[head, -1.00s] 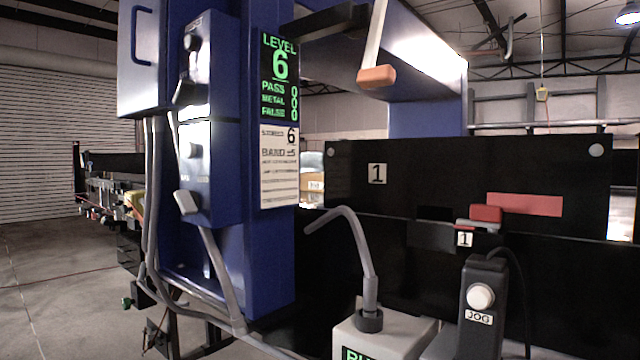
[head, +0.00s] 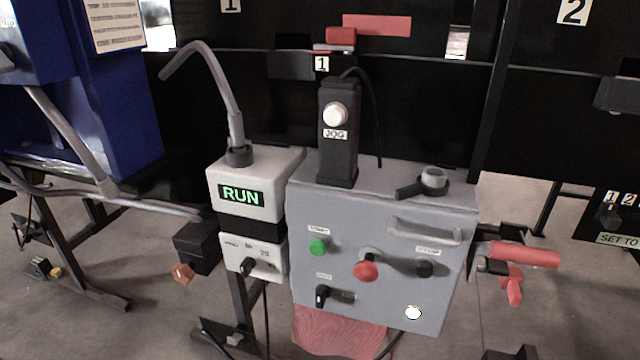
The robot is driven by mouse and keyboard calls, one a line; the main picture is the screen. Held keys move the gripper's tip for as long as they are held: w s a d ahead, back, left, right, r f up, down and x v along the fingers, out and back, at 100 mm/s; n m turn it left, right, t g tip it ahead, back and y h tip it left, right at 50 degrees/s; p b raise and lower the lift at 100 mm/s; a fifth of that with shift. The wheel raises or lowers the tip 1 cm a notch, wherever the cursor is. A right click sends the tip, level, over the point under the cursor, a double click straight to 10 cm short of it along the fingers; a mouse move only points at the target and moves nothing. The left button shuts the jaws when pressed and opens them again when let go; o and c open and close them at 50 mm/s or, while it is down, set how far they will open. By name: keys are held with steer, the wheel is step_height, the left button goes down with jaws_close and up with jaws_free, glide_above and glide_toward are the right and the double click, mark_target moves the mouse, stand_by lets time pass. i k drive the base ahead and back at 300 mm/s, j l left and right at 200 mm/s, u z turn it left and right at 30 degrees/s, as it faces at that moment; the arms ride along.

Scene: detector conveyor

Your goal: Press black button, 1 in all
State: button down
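A black round button (head: 424,268) sits on the right part of the front face of a grey control box (head: 460,215), under a small label too blurred to read surely. Left of it on the same face are a red mushroom button (head: 366,271) and a green button (head: 317,247). A black selector knob (head: 322,296) is at the lower left and a white round disc (head: 413,313) at the lower right. The black button is unobstructed in the head view. My gripper is not in view.
A black JOG pendant (head: 339,160) with a white button stands on the box's top, beside a grey-capped black lever (head: 433,180). A white RUN unit (head: 240,190) adjoins on the left. A red-handled valve (head: 525,255) projects on the right. A handle (head: 428,231) protrudes above the black button.

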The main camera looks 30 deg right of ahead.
mark_target(424, 269)
steer(key=z, duration=1.45)
